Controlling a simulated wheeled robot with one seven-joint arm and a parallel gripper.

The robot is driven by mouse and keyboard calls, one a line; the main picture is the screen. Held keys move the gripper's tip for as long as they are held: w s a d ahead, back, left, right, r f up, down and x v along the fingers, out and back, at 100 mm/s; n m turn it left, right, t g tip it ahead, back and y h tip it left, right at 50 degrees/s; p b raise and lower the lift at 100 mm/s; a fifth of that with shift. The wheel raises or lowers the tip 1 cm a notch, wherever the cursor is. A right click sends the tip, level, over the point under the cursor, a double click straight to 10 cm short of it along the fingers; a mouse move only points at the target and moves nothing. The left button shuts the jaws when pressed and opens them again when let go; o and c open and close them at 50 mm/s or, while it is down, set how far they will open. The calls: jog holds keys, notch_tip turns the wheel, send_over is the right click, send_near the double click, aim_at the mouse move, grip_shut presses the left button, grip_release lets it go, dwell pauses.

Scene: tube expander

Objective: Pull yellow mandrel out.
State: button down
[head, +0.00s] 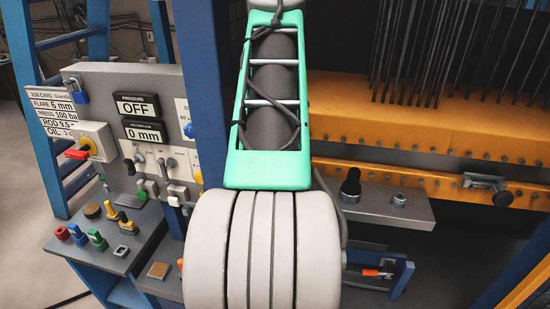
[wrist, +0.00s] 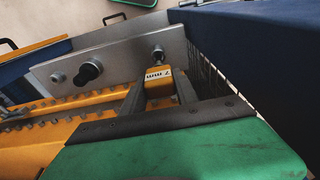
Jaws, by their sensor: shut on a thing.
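The yellow mandrel (wrist: 159,87) is a yellow block with a white label ending in "mm"; the number is hard to read. It shows in the wrist view between the fingers of my gripper (wrist: 159,84), which is shut on it. Its metal tip (wrist: 157,54) points at the grey steel plate (wrist: 120,57) and meets or overlaps it in the picture. I cannot tell how deep it sits in the plate. In the head view my arm hides the mandrel and my gripper; the right part of the plate (head: 425,212) shows there.
A black knob (head: 350,187) and a metal boss (head: 398,200) stand on the plate. An orange beam (head: 430,125) with thin hanging rods is behind it. A blue post (head: 205,85), the control panel (head: 115,80) and a tray (head: 75,250) with small coloured pieces are at left.

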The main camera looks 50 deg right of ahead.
jog(key=shift+r, duration=2.85)
